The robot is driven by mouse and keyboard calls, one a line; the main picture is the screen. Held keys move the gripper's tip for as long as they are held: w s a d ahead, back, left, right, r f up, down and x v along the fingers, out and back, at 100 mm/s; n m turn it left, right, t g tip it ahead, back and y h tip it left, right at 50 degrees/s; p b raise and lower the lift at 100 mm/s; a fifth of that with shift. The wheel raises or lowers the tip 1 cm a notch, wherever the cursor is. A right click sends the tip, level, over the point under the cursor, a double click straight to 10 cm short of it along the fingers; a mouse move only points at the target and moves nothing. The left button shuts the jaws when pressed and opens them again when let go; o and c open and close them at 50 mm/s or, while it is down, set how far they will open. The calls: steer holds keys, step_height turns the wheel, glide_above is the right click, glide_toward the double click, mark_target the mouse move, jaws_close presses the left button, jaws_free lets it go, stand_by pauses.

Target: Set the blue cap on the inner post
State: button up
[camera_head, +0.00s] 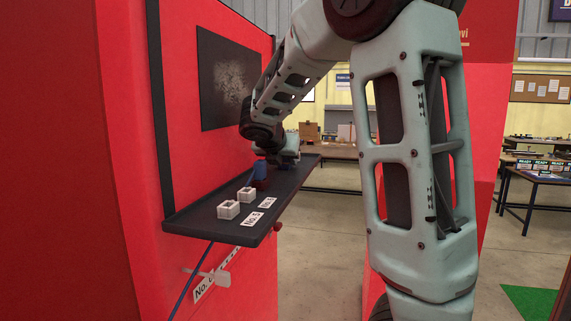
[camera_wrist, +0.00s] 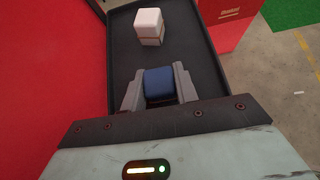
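The blue cap (camera_head: 260,170) is near the far end of the dark shelf, with a small reddish-brown piece (camera_head: 258,184) just below it. In the wrist view, the blue cap (camera_wrist: 159,84) sits between the two fingers of my gripper (camera_wrist: 159,80), which appear to press on its sides. I cannot tell whether the cap rests on something. Two white square hollow-topped pieces (camera_head: 229,209) (camera_head: 246,195) stand side by side on the near part of the shelf. My gripper is partly hidden by my arm in the head view.
The dark shelf (camera_head: 215,229) has a raised rim and juts from a red wall (camera_head: 122,120). Labels (camera_head: 253,219) lie beside the white pieces. A pale handle (camera_head: 205,275) and a blue cable hang below. Bare shelf surrounds the white block in the wrist view.

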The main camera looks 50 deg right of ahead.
steer(key=c, duration=0.3)
steer(key=shift+r+p, duration=2.45)
steer(key=shift+r, duration=0.1)
steer(key=shift+c, duration=0.2)
